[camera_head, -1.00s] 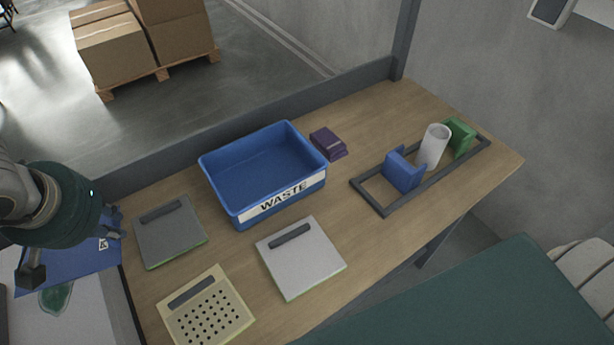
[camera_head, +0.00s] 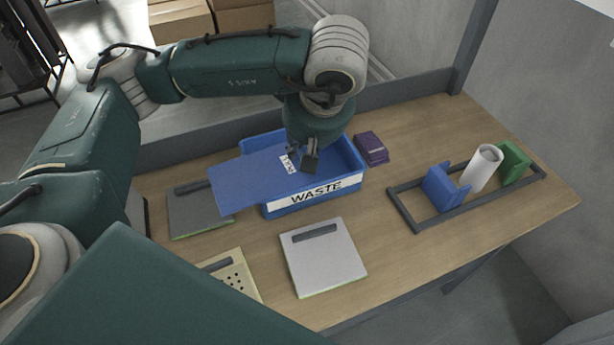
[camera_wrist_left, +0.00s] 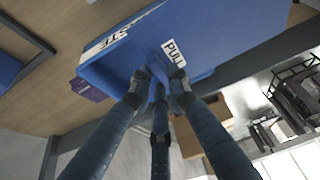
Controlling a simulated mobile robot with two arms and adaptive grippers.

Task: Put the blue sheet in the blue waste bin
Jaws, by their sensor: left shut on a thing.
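The blue sheet (camera_head: 248,180) has a white label and is held roughly flat over the blue waste bin (camera_head: 318,196). It covers the left part of the bin's opening and sticks out past the bin's left side. My left gripper (camera_head: 302,164) is shut on the sheet near its label, above the bin. In the left wrist view the gripper fingers (camera_wrist_left: 160,92) pinch the sheet (camera_wrist_left: 190,42) beside the label. The bin (camera_wrist_left: 112,70) shows behind it with its white lettered strip. My right gripper is not in view.
A purple block (camera_head: 371,148) stands right of the bin. A grey board (camera_head: 200,207), a light board (camera_head: 323,257) and a perforated cream board (camera_head: 236,276) lie around it. A dark frame (camera_head: 416,222) with blue, white and green pieces is at the right.

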